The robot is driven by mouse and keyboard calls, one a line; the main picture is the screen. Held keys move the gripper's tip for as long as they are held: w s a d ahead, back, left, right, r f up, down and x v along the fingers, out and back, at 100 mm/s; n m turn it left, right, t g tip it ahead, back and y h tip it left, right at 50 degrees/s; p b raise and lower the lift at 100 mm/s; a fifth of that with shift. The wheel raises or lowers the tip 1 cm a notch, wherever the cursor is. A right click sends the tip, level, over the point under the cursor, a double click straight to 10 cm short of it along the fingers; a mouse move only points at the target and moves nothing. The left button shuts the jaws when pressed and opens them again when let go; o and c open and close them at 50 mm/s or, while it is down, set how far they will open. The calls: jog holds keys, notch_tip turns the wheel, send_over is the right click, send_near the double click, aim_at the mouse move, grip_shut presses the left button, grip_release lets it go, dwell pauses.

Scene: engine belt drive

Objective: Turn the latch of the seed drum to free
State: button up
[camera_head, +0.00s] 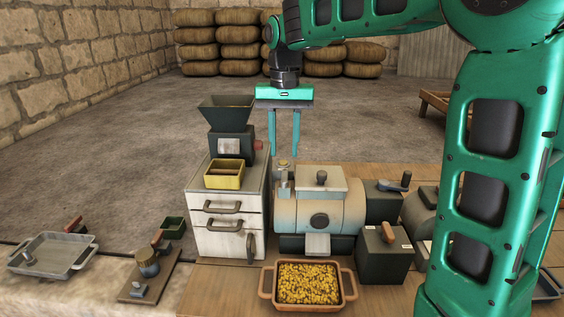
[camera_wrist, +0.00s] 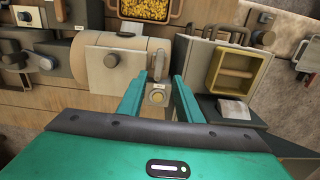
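The seed drum (camera_head: 340,214) is a beige cylinder lying on its side on a wooden bench, with a grey lidded box on top. It also shows in the wrist view (camera_wrist: 128,72). At its left end in the head view stands a small beige upright fitting (camera_head: 284,184) that looks like the latch. In the wrist view a pale lever (camera_wrist: 158,61) and a small round yellowish top (camera_wrist: 157,97) show at that end. My gripper (camera_head: 285,154) points down above this fitting, open and empty. In the wrist view its fingers (camera_wrist: 157,80) straddle the fitting's place without visible contact.
A hopper mill (camera_head: 226,112) and a yellow box (camera_head: 224,175) stand on a drawer cabinet (camera_head: 228,215) close left of my gripper. A tray of yellow grain (camera_head: 308,285) lies in front. A dark lever box (camera_head: 385,255) stands right.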

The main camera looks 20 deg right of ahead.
notch_tip(320, 180, up, 4)
jog(key=shift+f, duration=0.2)
dwell(0.3)
jog(key=s+d+f, duration=0.5)
jog(key=s, duration=0.5)
jog(key=s+d+f+m, duration=0.1)
jog(key=s+d+f, duration=0.5)
jog(key=s, duration=0.5)
jog(key=s+d+f, duration=0.5)
jog(key=s+d, duration=0.1)
jog(key=s, duration=0.4)
jog(key=shift+s+d+f+m, duration=0.25)
jog(key=shift+s+m, duration=0.1)
jog(key=shift+m, duration=0.05)
